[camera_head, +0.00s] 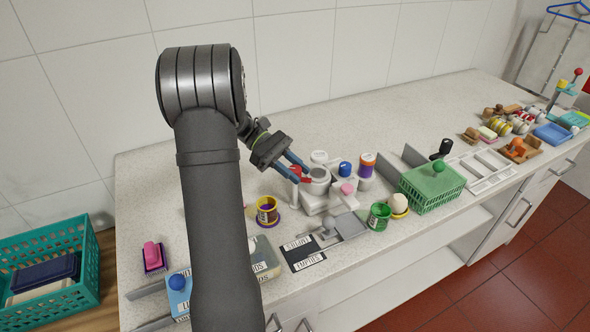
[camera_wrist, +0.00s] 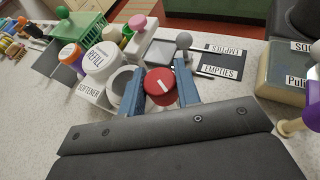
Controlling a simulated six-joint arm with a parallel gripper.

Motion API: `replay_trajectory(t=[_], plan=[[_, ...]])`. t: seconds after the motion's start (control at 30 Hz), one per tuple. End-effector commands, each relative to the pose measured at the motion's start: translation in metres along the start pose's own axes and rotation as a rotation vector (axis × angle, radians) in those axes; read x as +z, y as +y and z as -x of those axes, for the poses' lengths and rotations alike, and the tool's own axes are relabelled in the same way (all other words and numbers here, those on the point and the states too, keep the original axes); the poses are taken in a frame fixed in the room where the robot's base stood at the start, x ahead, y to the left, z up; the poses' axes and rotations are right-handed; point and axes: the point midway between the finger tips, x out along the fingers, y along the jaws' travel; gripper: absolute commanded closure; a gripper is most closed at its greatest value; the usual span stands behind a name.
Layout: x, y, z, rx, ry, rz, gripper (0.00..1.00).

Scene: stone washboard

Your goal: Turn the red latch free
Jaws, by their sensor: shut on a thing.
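The red latch (camera_head: 306,180) sits beside a grey-white cup-like holder (camera_head: 319,174) on a white dispenser block. In the wrist view the latch (camera_wrist: 160,84) is a round red cap with a white mark on top. My gripper (camera_head: 302,173) reaches down to it from the upper left. In the wrist view my gripper's blue fingers (camera_wrist: 159,72) stand on either side of the red cap and are closed on it. The lower part of the latch is hidden by the fingers and my gripper's body.
A white jar labelled REFILL (camera_wrist: 100,60) and a SOFTENER block (camera_wrist: 91,91) stand close to the left finger. A black EMPTIES mat (camera_wrist: 222,63) lies to the right. In the head view, a green basket (camera_head: 432,188) stands right. Countertop behind the dispenser is clear.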

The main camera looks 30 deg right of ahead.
Motion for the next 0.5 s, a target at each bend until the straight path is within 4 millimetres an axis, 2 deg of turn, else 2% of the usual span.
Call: replay_trajectory(t=[0.2,0.5], plan=[[-0.0001,0.0005,-0.0003,-0.109,0.000,-0.046,0.93],[-0.0001,0.0001,-0.0001,-0.173,0.000,-0.072,0.93]])
